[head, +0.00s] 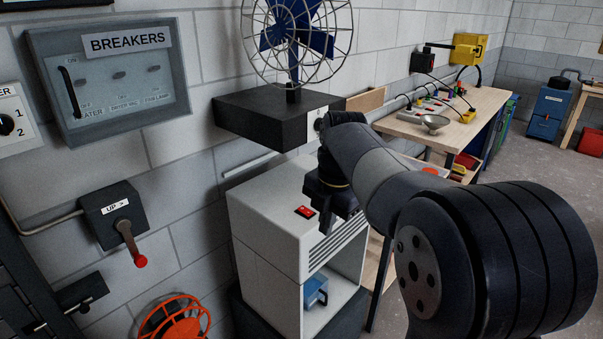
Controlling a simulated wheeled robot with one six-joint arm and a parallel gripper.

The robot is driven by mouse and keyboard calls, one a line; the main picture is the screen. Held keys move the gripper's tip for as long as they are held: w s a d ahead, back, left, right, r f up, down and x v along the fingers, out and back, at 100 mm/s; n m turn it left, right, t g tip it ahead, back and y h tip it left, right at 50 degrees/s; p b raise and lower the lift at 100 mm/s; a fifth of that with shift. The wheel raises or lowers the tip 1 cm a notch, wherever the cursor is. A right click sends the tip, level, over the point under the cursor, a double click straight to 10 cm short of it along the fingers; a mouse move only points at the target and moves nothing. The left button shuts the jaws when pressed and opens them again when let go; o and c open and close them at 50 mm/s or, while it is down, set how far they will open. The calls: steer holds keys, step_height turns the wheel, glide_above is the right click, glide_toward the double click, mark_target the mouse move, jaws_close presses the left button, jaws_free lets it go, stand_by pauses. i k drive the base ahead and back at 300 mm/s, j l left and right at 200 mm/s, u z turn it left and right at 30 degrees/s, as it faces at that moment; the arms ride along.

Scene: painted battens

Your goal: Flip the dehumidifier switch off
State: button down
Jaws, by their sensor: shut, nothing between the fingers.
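The dehumidifier looks to be the pale cabinet (264,207) with dark vent slots on its front, standing against the wall. A small red rocker switch (305,212) in a dark frame is on its top, near the front edge. I cannot tell which way the rocker is tipped. My gripper (325,227) points down just right of the switch, over the cabinet's front edge. It is shut and empty. Its fingertips are small and dark here, and I cannot tell whether they touch the cabinet. My arm hides the cabinet's right part.
A fan (295,38) stands on a dark shelf (255,118) above the cabinet. A breaker box (108,82) and a red-tipped lever (128,240) are on the left wall. An orange reel (175,322) is low at left. A workbench (450,125) stands behind at right.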

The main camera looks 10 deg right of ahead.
mark_target(303, 210)
steer(key=i+l, duration=0.1)
steer(key=i, duration=0.8)
